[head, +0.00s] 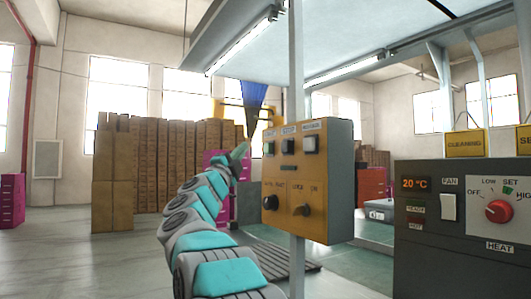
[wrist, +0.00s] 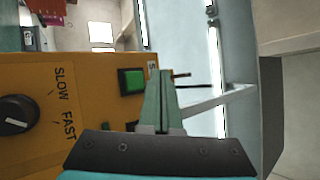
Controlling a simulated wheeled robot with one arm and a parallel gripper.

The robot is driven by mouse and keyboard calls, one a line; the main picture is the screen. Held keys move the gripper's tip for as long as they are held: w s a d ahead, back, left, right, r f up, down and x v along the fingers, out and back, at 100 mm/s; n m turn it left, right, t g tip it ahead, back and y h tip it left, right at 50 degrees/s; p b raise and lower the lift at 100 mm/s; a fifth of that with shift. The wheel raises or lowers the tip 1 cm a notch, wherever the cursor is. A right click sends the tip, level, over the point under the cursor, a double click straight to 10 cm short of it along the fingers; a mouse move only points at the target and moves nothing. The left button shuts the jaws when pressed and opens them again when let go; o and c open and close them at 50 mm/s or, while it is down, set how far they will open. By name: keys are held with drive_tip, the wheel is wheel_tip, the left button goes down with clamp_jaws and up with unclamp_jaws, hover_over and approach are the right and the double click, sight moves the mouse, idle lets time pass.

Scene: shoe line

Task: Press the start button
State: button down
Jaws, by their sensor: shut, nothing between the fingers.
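A yellow control box (head: 290,228) is fixed to a grey post. My gripper (head: 240,151) is left of the box at about the green button's height. In the wrist view its green fingers (wrist: 159,82) are shut and empty, just right of the green button. Whether they touch the box is unclear.
The box also carries a left knob (head: 270,203) and a right knob (head: 302,210). A dark heater panel (head: 448,255) with a red dial stands at the right. Stacked cardboard boxes (head: 165,165) line the back.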

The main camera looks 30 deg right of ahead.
sight(268, 148)
drive_tip(key=shift+w+d, duration=0.1)
drive_tip(key=shift+d, duration=1.95)
drive_tip(key=shift+d, duration=0.15)
idle(0.4)
drive_tip(key=shift+d, duration=0.3)
